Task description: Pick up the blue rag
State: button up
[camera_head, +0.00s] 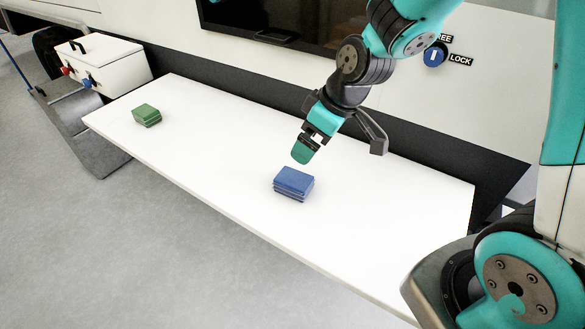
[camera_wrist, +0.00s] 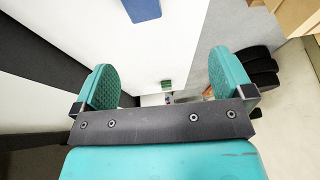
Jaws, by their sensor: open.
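The blue rag (camera_head: 294,182) is a folded, layered block lying on the white table, right of the table's middle in the head view. It also shows in the wrist view (camera_wrist: 142,9), cut off by the top edge. My gripper (camera_head: 303,152) is above the table, just behind and above the blue rag and apart from it. In the wrist view its two teal fingers (camera_wrist: 160,85) are spread wide with nothing between them but the far table below. In the head view one finger hides most of the other.
A white box (camera_head: 103,65) stands past the left end. A dark wall panel runs behind the table (camera_head: 215,165). The surface around the blue rag is clear.

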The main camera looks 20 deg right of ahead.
aim_at(295, 178)
jog(key=shift+t, duration=0.3)
jog(key=p+x, duration=0.1)
jog(key=x, duration=0.3)
jog(key=d+p+x, duration=0.1)
jog(key=x, duration=0.3)
jog(key=w+d+p+x, duration=0.1)
jog(key=x, duration=0.4)
jog(key=shift+f, duration=0.25)
jog(key=shift+f+p, duration=0.35)
jog(key=shift+f, duration=0.25)
jog(key=shift+d+p+x, duration=0.2)
jog(key=shift+p+x, duration=0.2)
jog(key=shift+x, duration=0.65)
jog(key=shift+d+p+x, duration=0.2)
jog(key=shift+p+x, duration=0.15)
jog(key=shift+x, duration=0.7)
jog(key=shift+s+f, duration=0.1)
jog(key=c, duration=1)
